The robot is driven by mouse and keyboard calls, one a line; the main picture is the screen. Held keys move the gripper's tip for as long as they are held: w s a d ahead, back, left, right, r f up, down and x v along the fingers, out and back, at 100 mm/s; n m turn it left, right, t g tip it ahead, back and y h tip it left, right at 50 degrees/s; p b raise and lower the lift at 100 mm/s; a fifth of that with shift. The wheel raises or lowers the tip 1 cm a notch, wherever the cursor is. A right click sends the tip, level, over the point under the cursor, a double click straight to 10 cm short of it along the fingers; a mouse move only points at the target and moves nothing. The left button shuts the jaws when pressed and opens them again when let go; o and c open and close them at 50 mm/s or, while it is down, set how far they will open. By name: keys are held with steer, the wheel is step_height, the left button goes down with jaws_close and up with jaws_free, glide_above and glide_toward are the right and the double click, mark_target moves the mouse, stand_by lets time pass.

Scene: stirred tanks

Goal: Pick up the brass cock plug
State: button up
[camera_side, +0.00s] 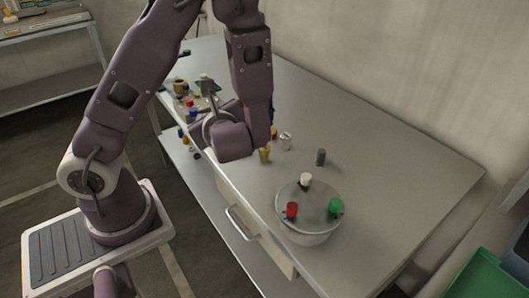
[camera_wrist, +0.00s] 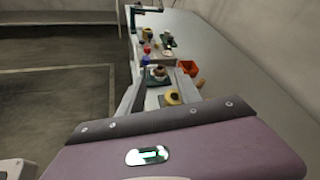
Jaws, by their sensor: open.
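A small brass-coloured piece (camera_side: 265,154) stands upright on the bench just right of my wrist in the side view; it looks like the cock plug, but its detail is too small to be sure. Another brass-coloured bit (camera_side: 274,132) shows just behind it, partly hidden by my arm. My gripper (camera_side: 234,142) is at the end of the bent arm, over the bench's left edge, apart from the brass piece. Its fingers are not clearly seen. In the wrist view my purple link fills the bottom, and a round brass-topped thing (camera_wrist: 173,97) shows beyond it.
A round tank (camera_side: 307,228) with red, green and white knobs stands at the bench's front. A silvery cup (camera_side: 285,141) and a dark grey cylinder (camera_side: 321,157) stand behind the brass piece. An orange tray (camera_wrist: 188,67) and several small parts lie farther off. The bench's right side is clear.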

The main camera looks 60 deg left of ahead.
steer(key=w+d+f+m+t, duration=0.2)
steer(key=w+f+m+t, duration=0.1)
steer(key=w+f+m, duration=0.15)
steer(key=m+t+h, duration=0.3)
steer(key=m+h, duration=0.1)
steer(key=m, duration=0.2)
glide_toward(265, 150)
steer(key=x, duration=0.4)
steer(key=shift+w+a, duration=0.1)
steer(key=shift+a, duration=0.4)
steer(key=x, duration=0.3)
steer(key=f+x, duration=0.1)
steer(key=x, duration=0.2)
steer(key=shift+w, duration=0.1)
steer(key=shift+w+a+f, duration=0.15)
steer(key=shift+w, duration=0.05)
jaws_close()
